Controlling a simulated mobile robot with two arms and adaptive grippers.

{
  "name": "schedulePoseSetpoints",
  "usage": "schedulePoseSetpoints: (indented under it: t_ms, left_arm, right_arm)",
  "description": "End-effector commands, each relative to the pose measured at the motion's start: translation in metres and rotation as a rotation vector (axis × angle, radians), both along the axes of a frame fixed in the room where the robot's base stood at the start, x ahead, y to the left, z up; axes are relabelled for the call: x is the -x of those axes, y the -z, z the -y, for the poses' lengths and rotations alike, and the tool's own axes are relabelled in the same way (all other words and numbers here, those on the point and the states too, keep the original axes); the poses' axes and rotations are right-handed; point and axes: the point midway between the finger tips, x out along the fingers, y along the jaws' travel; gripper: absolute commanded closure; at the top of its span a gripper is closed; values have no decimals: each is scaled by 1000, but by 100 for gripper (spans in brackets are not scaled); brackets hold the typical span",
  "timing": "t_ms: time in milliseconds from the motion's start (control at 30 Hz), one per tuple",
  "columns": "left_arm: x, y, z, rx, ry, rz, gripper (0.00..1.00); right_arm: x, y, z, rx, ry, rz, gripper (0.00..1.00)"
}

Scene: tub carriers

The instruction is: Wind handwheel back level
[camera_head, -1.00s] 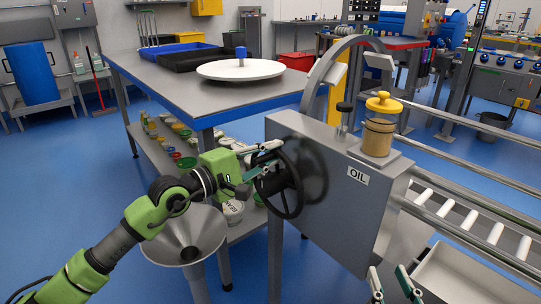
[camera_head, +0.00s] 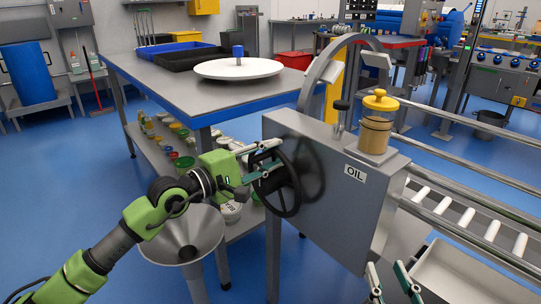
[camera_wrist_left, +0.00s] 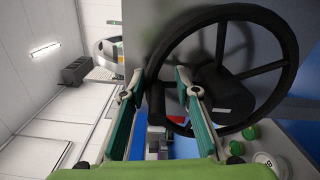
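The black spoked handwheel (camera_head: 276,181) is mounted on the left side of the grey box marked OIL (camera_head: 318,190). It also fills the upper right of the left wrist view (camera_wrist_left: 226,95). My left gripper (camera_head: 263,158) is at the wheel's rim. How level the wheel stands I cannot tell.
A grey funnel (camera_head: 180,240) stands below my left arm. A yellow-capped oil jar (camera_head: 376,124) sits on the box. Roller rails (camera_head: 485,225) and a light tub (camera_head: 460,285) lie to the right. A table (camera_head: 225,95) with a white disc stands behind.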

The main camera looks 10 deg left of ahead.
Motion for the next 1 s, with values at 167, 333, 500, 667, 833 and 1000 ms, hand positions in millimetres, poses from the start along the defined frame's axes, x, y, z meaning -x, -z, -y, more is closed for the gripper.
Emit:
schedulePoseSetpoints:
  t_ms: [167,333,500,667,833,1000]
  left_arm:
    - [6,0,-7,-1,-3,0,71]
    - [28,1,-24,-5,-3,-1,71]
    - [56,2,-45,-6,-3,-3,71]
    - [76,2,-60,-5,0,-4,71]
    - [89,1,-69,-3,1,-2,71]
    - [94,0,-73,-2,-1,-1,71]
  right_arm:
    - [0,1,1,2,1,-3,70]
    - [0,1,1,1,1,-2,70]
    - [0,1,0,1,1,-1,70]
    - [0,0,0,1,1,-1,70]
    - [0,0,0,0,0,-1,70]
    - [0,0,0,0,1,-1,70]
